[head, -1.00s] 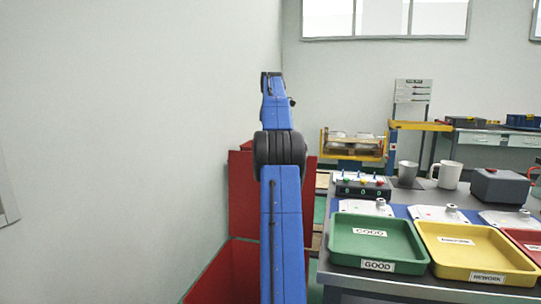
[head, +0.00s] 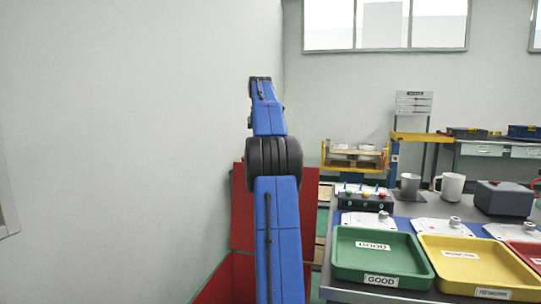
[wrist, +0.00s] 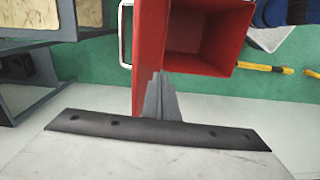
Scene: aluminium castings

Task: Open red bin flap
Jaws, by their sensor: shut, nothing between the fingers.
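The red bin (head: 238,280) stands on the floor by the wall in the head view, partly hidden behind my blue arm. Its red flap (head: 312,212) stands raised at the back of the bin. In the wrist view the bin's mouth (wrist: 200,35) is uncovered and its inside shows. The flap (wrist: 149,45) is seen nearly edge-on there, left of the mouth, with a white handle (wrist: 124,35) on its far side. My gripper (wrist: 160,80) is shut and empty, its tips close to the flap's edge on the mouth side; I cannot tell whether they touch.
A grey table (head: 338,287) on the right carries a green tray (head: 345,278), a yellow tray (head: 435,278), mugs and a switch box. The wall (head: 120,150) is close on the left. Grey shelving (wrist: 40,60) shows at left in the wrist view.

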